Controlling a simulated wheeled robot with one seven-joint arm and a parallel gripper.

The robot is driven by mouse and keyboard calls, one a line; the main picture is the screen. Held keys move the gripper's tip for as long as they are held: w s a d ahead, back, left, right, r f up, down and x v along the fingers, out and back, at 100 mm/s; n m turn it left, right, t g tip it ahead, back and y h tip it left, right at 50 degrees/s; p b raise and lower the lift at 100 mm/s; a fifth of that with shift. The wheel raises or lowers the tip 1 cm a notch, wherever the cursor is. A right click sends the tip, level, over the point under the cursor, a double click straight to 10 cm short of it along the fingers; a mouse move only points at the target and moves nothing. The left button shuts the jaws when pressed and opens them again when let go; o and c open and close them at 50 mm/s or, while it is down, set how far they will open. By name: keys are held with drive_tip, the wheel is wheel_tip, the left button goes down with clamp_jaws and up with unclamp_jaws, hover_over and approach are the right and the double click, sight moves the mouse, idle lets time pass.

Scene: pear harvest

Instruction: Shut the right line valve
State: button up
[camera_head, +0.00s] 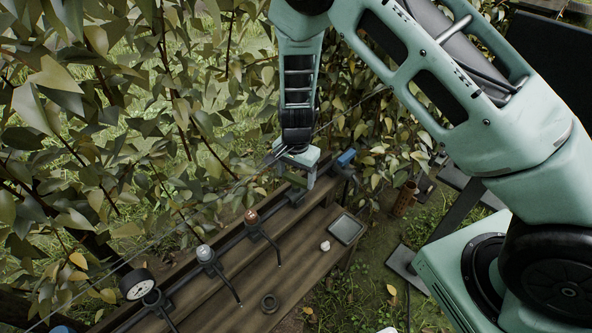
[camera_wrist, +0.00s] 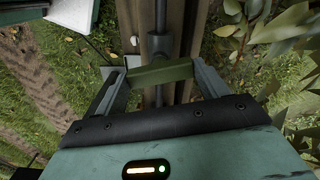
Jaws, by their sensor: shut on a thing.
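My gripper (camera_head: 298,178) is over the dark pipe (camera_head: 232,243) near the right end of the wooden bench. In the wrist view my gripper (camera_wrist: 160,80) has its two fingers on the ends of a green bar handle (camera_wrist: 160,74), which I take for the right line valve's handle. The handle lies across the pipe (camera_wrist: 160,35), about square to it. In the head view my gripper hides the handle. The valve body under the handle is mostly hidden.
A blue piece (camera_head: 346,158) sits at the pipe's right end. A round gauge (camera_head: 137,284), a silver-topped fitting (camera_head: 205,253) and a copper-topped fitting (camera_head: 251,217) stand along the pipe. Leafy branches (camera_head: 130,130) crowd the left.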

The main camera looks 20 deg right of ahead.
sight(296, 177)
drive_tip(key=shift+w+r+m+p, duration=0.1)
drive_tip(key=shift+m+p, duration=0.4)
drive_tip(key=shift+m, duration=1)
drive_tip(key=o, duration=1)
wheel_tip(296, 177, up, 17)
drive_tip(key=shift+r+b, duration=0.15)
drive_tip(key=shift+b, duration=0.25)
